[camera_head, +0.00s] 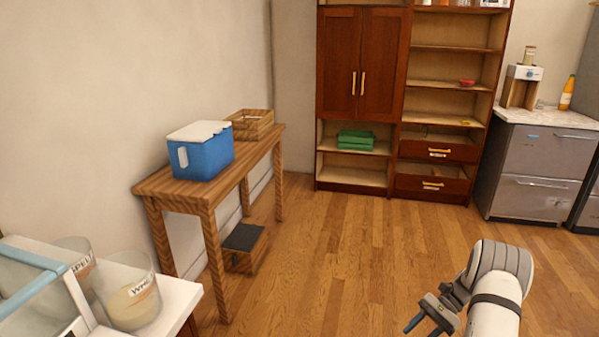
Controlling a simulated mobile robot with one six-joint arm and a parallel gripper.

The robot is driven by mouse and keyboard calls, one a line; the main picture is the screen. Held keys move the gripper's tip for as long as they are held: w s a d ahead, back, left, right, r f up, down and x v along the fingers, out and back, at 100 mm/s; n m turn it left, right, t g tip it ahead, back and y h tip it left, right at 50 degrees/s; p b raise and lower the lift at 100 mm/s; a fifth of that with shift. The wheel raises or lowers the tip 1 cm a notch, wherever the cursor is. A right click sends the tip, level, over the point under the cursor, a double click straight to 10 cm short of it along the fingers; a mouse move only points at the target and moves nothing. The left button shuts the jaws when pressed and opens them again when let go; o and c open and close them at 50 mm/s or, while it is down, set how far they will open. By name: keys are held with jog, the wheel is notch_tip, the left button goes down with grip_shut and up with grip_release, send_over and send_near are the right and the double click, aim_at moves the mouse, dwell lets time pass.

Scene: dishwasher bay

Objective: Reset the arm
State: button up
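My gripper (425,317) shows at the lower right of the head view, at the end of my white and grey arm (497,285). The arm reaches up from the bottom edge and bends over at its top, with the gripper hanging to the left and pointing down-left. Two blue-tipped fingers show with a gap between them, and nothing is seen between them. The gripper is over the bare wooden floor, apart from all furniture.
A wooden table (190,196) with a blue cooler (207,155) and wooden crate (251,125) stands left. A white counter (178,300) with jars is at lower left. A cabinet (340,65) and grey drawer unit (540,160) stand behind. The middle floor (340,250) is clear.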

jog(key=s+a+r+n+h+p, duration=0.1)
jog(key=s+a+r+n+h, duration=0.2)
jog(key=r, duration=0.6)
jog(key=s+a+r+n+t+h+p, duration=0.1)
jog(key=s+a+r, duration=0.3)
jog(key=r, duration=0.5)
jog(key=s+a+r+n+h+p, duration=0.1)
jog(key=s+a+r+n+h, duration=0.15)
jog(key=a+r, duration=0.5)
jog(key=s+a+r+n+t+h+p, duration=0.3)
jog(key=s+r+n+t, duration=0.3)
jog(key=s+r, duration=0.3)
jog(key=s+a+h, duration=0.1)
jog(key=s, duration=0.3)
jog(key=shift+s+t, duration=0.4)
